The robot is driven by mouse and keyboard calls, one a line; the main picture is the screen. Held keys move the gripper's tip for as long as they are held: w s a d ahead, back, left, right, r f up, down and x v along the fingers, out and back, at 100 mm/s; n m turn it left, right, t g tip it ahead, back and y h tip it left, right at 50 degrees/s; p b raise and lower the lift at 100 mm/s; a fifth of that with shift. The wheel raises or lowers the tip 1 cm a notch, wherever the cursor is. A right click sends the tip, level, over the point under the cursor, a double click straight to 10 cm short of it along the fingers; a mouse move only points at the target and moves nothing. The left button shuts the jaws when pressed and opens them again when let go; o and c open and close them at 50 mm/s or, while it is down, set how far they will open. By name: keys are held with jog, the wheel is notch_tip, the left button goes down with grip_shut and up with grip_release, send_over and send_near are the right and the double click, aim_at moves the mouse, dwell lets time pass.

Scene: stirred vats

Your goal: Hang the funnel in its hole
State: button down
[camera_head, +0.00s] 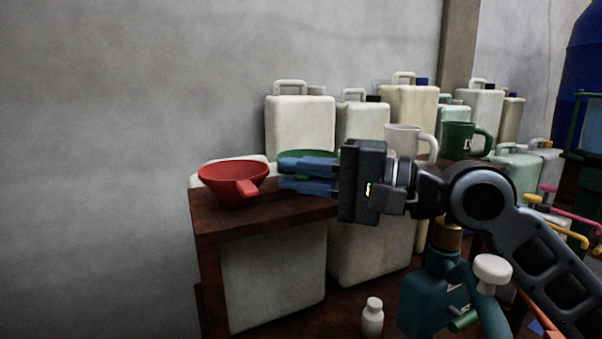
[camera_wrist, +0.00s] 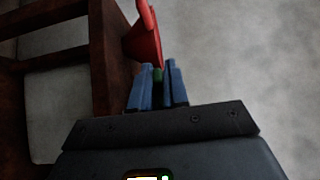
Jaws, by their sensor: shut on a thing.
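My gripper (camera_head: 282,176), with blue fingers, is level at the shelf's top board and points left. I cannot see the hole under the green funnel.
The dark red wooden shelf (camera_head: 262,217) has pale canisters (camera_head: 300,128) behind and below it. A white mug (camera_head: 404,139) and a green mug (camera_head: 456,141) stand right of my gripper. A teal bottle (camera_head: 424,295) and small white bottle (camera_head: 372,317) stand low in front. The left is bare wall.

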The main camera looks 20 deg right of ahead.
jog(key=shift+f, duration=0.25)
jog(key=c, duration=1.1)
grip_release()
jog(key=shift+o, duration=0.2)
